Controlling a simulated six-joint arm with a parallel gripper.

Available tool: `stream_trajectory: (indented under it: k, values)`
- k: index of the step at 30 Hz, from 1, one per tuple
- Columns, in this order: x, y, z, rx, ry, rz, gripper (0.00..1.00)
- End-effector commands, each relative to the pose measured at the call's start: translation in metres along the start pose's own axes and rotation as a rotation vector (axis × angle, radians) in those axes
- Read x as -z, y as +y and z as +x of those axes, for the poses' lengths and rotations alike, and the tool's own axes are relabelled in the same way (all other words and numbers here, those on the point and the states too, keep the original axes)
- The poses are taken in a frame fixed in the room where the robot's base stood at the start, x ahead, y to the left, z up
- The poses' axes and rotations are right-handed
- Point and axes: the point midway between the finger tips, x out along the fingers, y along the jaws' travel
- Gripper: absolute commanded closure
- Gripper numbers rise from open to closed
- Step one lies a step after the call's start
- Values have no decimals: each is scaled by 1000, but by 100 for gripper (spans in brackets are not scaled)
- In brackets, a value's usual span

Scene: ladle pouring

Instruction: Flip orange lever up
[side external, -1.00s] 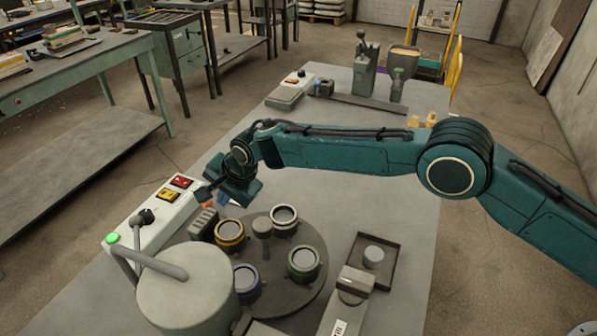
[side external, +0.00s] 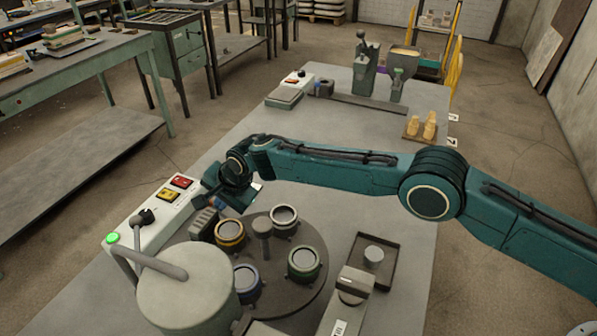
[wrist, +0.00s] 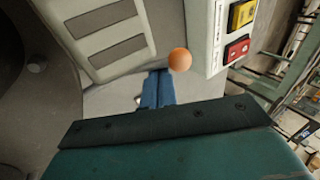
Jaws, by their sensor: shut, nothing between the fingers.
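The orange lever shows in the wrist view as a round orange knob (wrist: 179,60), between the grey slotted block (wrist: 105,35) and the white control box (wrist: 208,30). Its shaft is hidden in that view. In the side view I cannot make out the lever behind my gripper. My gripper (wrist: 157,88) has blue fingers, shut and empty, with their tips just beside the knob in the wrist picture. I cannot tell whether they touch it. In the side view my gripper (side external: 211,202) is low, above the slotted block (side external: 203,223) and beside the box.
The control box carries a red switch (side external: 181,182), a yellow switch (side external: 168,195) and a green button (side external: 112,238). A dark round turntable (side external: 265,290) with several cups stands close by. A grey pot (side external: 187,290) is at the front left.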

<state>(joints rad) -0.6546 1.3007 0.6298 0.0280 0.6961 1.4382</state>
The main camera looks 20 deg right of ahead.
Motion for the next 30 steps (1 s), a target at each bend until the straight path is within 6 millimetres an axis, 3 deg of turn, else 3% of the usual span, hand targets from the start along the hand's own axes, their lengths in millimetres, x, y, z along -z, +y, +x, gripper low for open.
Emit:
stream_trajectory:
  k: [30]
  values:
    - [2,-4,-27,239,0,20,100]
